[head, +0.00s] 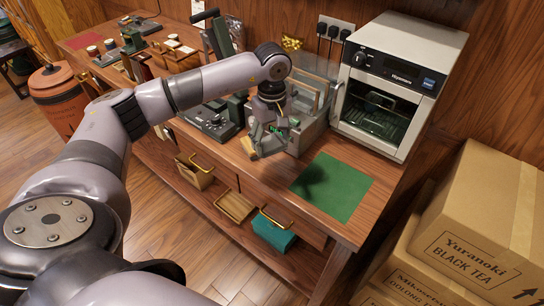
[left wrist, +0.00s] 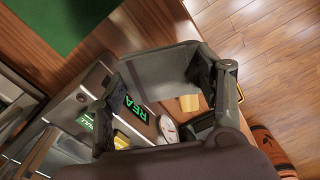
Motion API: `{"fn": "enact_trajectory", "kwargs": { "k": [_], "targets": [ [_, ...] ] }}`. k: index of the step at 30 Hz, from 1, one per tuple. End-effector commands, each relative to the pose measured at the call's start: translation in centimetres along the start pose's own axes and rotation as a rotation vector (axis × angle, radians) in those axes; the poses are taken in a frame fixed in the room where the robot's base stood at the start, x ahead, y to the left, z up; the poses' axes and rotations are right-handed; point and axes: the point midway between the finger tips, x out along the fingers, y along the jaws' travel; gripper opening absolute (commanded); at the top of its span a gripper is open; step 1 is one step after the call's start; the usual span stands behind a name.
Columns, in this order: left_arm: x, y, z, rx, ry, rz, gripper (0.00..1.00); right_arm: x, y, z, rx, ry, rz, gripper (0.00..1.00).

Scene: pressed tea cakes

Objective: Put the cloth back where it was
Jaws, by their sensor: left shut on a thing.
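My left gripper (head: 264,140) is over the worktop near its front edge, beside the grey machine. In the left wrist view my left gripper (left wrist: 160,85) has its fingers apart with a flat grey piece between them, which looks like the folded cloth (left wrist: 158,72). The cloth is hard to make out in the head view. My right gripper is not in view.
A green mat (head: 350,190) lies bare on the worktop's right end. A toaster-oven-like appliance (head: 400,65) stands behind it. The grey machine (head: 312,132) is next to my gripper. Cartons (head: 465,250) are stacked at the right. An orange barrel (head: 57,95) stands at the far left.

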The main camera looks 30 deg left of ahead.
Motion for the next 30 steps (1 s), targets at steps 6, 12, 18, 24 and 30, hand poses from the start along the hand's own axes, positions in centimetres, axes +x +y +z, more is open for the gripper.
{"fn": "enact_trajectory", "kwargs": {
  "k": [6,12,18,24,30],
  "targets": [
    [3.4,0.0,0.0,-0.001,-0.001,0.0,0.39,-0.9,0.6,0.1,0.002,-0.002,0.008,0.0],
    [5.5,-0.1,0.1,0.002,-0.003,-0.004,0.39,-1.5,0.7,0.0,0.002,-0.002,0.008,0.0],
    [7.9,0.0,0.1,0.001,-0.001,0.0,0.39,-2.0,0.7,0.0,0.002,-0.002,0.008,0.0],
    [8.2,0.1,0.0,0.002,0.0,0.001,0.39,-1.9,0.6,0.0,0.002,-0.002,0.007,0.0],
    [8.6,0.1,0.0,0.002,0.0,0.001,0.39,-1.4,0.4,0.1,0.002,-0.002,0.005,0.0]
  ]
}}
